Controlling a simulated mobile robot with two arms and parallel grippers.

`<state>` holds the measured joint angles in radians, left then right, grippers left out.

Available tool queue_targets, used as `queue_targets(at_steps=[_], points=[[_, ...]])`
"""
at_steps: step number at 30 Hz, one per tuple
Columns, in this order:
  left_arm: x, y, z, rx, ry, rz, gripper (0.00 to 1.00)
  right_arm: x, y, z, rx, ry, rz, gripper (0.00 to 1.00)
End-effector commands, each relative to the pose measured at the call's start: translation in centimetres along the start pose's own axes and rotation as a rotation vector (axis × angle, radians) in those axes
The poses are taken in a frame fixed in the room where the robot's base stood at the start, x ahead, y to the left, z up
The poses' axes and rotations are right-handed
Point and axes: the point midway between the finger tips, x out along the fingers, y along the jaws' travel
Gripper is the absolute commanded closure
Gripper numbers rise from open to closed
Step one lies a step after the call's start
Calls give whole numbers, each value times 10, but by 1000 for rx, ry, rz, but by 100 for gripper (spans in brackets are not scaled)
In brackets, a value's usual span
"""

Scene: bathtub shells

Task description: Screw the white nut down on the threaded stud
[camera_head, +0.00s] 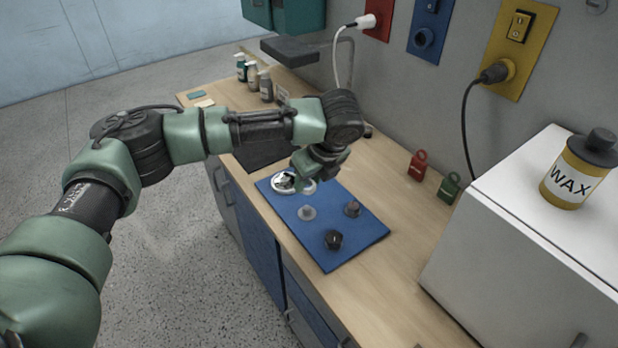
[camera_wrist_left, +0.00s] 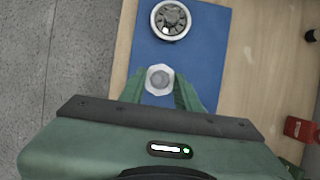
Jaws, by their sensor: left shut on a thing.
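The white nut (camera_wrist_left: 160,69) is a pale six-sided ring between the fingertips of my left gripper in the left wrist view, with a grey round centre showing in it. My left gripper (camera_head: 303,180) is shut on the nut, pointing down over the blue mat; in the head view the nut is not clearly visible. A grey stud on a round base (camera_head: 307,213) stands on the mat, just below the gripper in the picture. I cannot tell whether the nut touches any thread. My right gripper is out of view.
The blue mat (camera_head: 330,257) also bears a white round dish (camera_wrist_left: 155,31) with a dark ribbed part, a dark knob (camera_head: 333,239) and a small grey-brown piece (camera_head: 353,209). Red (camera_head: 418,165) and green (camera_head: 449,187) padlock-like items stand by the wall. A white cabinet (camera_head: 520,235) is at right.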

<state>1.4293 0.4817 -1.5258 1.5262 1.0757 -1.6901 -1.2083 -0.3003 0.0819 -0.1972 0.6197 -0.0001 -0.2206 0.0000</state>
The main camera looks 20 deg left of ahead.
Motion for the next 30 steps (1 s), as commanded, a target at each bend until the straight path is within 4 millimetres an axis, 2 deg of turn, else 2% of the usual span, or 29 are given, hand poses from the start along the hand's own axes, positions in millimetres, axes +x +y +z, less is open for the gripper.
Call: queue_targets(at_steps=[3, 6, 18, 30], points=[[-4, 0, 2, 0, -3, 1, 100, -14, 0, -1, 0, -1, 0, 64], [10, 0, -4, 0, -4, 2, 100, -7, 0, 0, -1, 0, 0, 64], [44, 0, -18, 0, -4, 2, 100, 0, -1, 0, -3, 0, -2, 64], [53, 0, -22, 0, -5, 0, 100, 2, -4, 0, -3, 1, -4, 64]])
